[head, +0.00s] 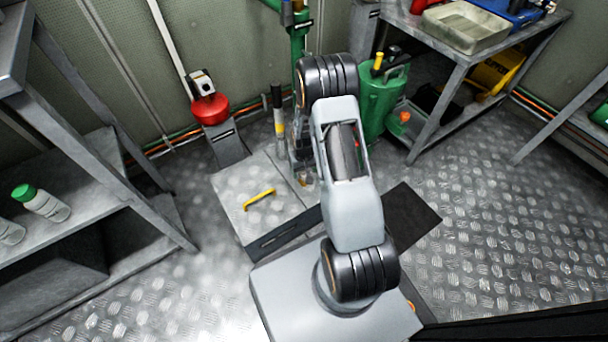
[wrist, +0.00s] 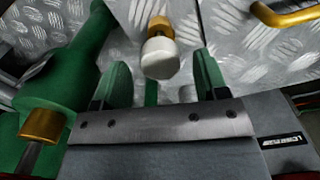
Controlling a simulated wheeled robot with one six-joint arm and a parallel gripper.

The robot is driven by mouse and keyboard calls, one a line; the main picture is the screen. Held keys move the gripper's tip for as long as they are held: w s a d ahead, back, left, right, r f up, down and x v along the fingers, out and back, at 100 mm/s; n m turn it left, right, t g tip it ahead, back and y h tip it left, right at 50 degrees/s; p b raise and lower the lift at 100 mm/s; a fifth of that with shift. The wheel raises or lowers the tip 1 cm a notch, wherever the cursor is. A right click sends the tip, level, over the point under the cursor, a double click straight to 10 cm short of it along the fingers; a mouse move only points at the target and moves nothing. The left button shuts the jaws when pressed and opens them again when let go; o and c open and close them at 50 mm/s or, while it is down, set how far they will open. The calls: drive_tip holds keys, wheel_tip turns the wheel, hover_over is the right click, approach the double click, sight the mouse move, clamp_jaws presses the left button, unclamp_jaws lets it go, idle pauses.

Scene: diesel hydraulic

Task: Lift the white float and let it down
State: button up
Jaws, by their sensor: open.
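The white float (wrist: 159,59) is a short, rounded white cylinder under a brass-coloured piece (wrist: 160,27) in the wrist view. My gripper (wrist: 163,64) is open, with one green finger on each side of the float. Gaps show between the float and both fingers, and I see no contact. How deep the float sits between the fingers is hard to tell. In the head view my own arm hides most of the gripper, and I cannot make out the float there.
A green pipe body (wrist: 72,65) with a brass fitting (wrist: 40,124) stands close left in the wrist view. A tread-plate cover (head: 235,190) with a yellow handle (head: 260,199) lies left of my arm. A green tank (head: 378,105) stands right, beside a metal table (head: 450,45).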

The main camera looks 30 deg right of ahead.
drive_tip(key=shift+f, duration=0.8)
drive_tip(key=shift+c, duration=0.4)
